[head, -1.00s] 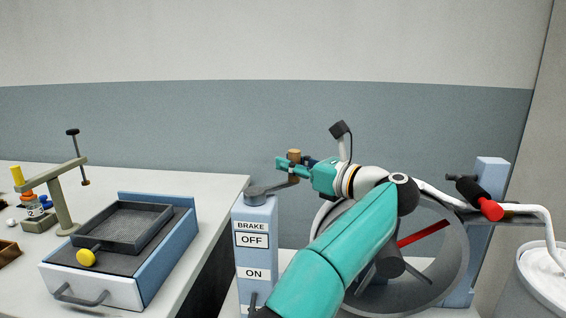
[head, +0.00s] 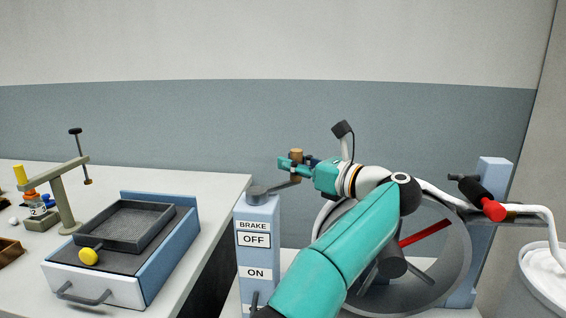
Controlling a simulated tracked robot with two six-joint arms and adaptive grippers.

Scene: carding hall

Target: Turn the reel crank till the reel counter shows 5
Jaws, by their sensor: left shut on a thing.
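The reel crank (head: 276,189) sits on top of a blue post, with a brown upright handle (head: 297,153) at its outer end. My left gripper (head: 294,164) is shut on this handle, its teal fingers around the handle's lower part. The reel (head: 463,262) is a large grey drum with a red bar inside, at the right behind my left arm, which hides much of it. I cannot see the reel counter. My right gripper is not in view.
The blue post (head: 270,222) carries BRAKE, OFF and ON labels, with a dark lever (head: 255,299) low down. A white bench (head: 222,187) at left holds a blue-sided drawer unit (head: 172,252) and a grey tray (head: 157,238). A white bin (head: 549,295) stands at far right.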

